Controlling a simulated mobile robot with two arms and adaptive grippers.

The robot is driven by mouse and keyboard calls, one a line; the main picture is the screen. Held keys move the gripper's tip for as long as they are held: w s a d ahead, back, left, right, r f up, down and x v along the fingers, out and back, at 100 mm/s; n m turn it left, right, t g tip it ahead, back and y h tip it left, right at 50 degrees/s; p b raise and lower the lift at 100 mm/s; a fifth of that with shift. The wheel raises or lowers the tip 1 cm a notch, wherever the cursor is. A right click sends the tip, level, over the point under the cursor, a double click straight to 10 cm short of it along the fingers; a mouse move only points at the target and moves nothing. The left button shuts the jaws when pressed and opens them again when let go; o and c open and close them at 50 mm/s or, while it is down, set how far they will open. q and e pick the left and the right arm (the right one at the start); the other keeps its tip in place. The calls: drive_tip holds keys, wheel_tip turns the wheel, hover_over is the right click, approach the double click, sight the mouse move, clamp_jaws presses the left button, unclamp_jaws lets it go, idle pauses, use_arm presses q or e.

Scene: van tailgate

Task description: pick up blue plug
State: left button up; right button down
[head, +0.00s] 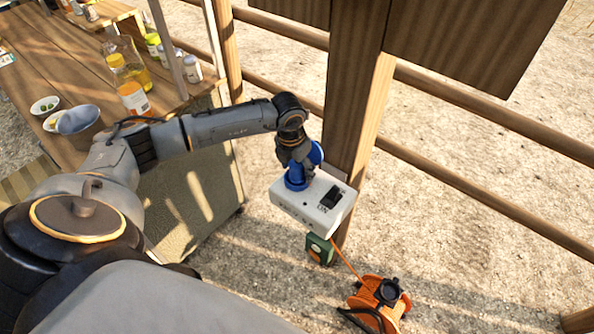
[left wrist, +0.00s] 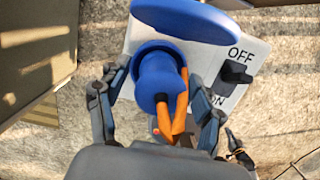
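The blue plug (left wrist: 158,82) sits in a blue socket on the white switch box (head: 318,204), with an orange cable (left wrist: 175,112) coming from it toward my wrist. The box also shows in the left wrist view (left wrist: 215,60). A round blue cover (head: 316,153) stands raised beside the plug; it also shows in the left wrist view (left wrist: 185,18). My left gripper (head: 296,168) is over the plug and hides most of it in the head view. In the left wrist view its fingers (left wrist: 160,78) are open on either side of the plug, with small gaps. My right gripper is not seen.
The box is beside a wooden post (head: 350,110) with rails (head: 480,110) to the right. An orange cable reel (head: 380,298) and a green box (head: 320,249) are below. A wooden table (head: 60,55) with bottles and bowls is at the left.

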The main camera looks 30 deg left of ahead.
use_arm(q)
drive_tip(key=c, duration=1.1)
drive_tip(key=shift+r, duration=0.15)
drive_tip(key=shift+r, duration=0.2)
wheel_tip(320, 180, up, 2)
drive_tip(key=shift+w+r+b, duration=0.1)
drive_tip(key=shift+b, duration=0.45)
drive_tip(key=s+r, duration=0.3)
drive_tip(key=s, duration=0.1)
drive_tip(key=s+d+r+b, duration=0.1)
drive_tip(key=s+r, duration=0.2)
drive_tip(key=s, duration=0.2)
drive_tip(key=s+r+b, duration=0.1)
drive_tip(key=s+r, duration=0.3)
drive_tip(key=s, duration=0.1)
drive_tip(key=shift+s+d, duration=0.1)
drive_tip(key=shift+d, duration=0.05)
